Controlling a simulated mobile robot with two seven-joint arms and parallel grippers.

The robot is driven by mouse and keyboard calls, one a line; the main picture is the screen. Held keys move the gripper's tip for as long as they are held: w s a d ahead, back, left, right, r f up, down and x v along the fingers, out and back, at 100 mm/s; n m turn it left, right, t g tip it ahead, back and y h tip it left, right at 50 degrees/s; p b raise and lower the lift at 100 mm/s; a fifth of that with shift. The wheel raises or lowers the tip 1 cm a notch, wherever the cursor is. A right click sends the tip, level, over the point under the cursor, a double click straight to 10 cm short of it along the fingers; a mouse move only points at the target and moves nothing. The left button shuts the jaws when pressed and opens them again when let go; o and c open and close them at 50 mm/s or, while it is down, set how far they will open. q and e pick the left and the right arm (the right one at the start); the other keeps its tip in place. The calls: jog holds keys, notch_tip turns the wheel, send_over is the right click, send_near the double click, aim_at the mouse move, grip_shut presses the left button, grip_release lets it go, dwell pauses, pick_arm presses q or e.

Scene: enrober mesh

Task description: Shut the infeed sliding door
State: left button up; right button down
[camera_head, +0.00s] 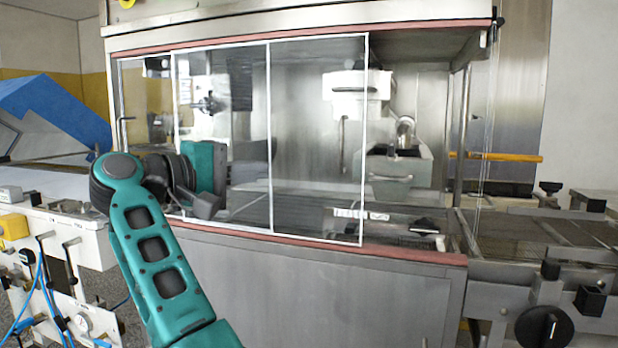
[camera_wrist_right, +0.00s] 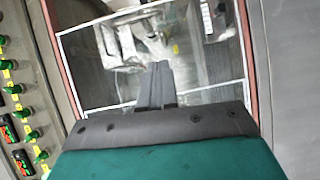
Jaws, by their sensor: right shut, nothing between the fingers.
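The glass sliding door (camera_head: 318,130), with thin white frame edges, stands across the front of the steel enrober cabinet. I cannot tell which of the overlapping panes is the infeed one. My right gripper (camera_head: 212,207) is in front of the left panes, partly hidden behind its own wrist. In the wrist view, the right gripper (camera_wrist_right: 156,66) is shut and empty over a white-framed pane (camera_wrist_right: 205,95); I cannot tell whether it touches. My left gripper is not in view.
Red-brown rails (camera_head: 310,249) run along the cabinet's lower and upper edges. A mesh conveyor (camera_head: 560,232) leaves at the right, with a black knob (camera_head: 543,327) below it. A blue cover (camera_head: 60,110) and a white machine with hoses stand at the left.

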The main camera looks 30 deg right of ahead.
send_near(323, 168)
jog(key=s+d+r, duration=0.1)
jog(key=d, duration=0.1)
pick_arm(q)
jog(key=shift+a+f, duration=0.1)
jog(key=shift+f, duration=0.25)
pick_arm(e)
jog(key=shift+s+d+f, duration=0.1)
jog(key=shift+s+d, duration=0.55)
jog(key=shift+d, duration=0.35)
jog(key=shift+s+d+f, duration=0.1)
jog(key=shift+s+d, duration=0.5)
jog(key=shift+d, duration=0.4)
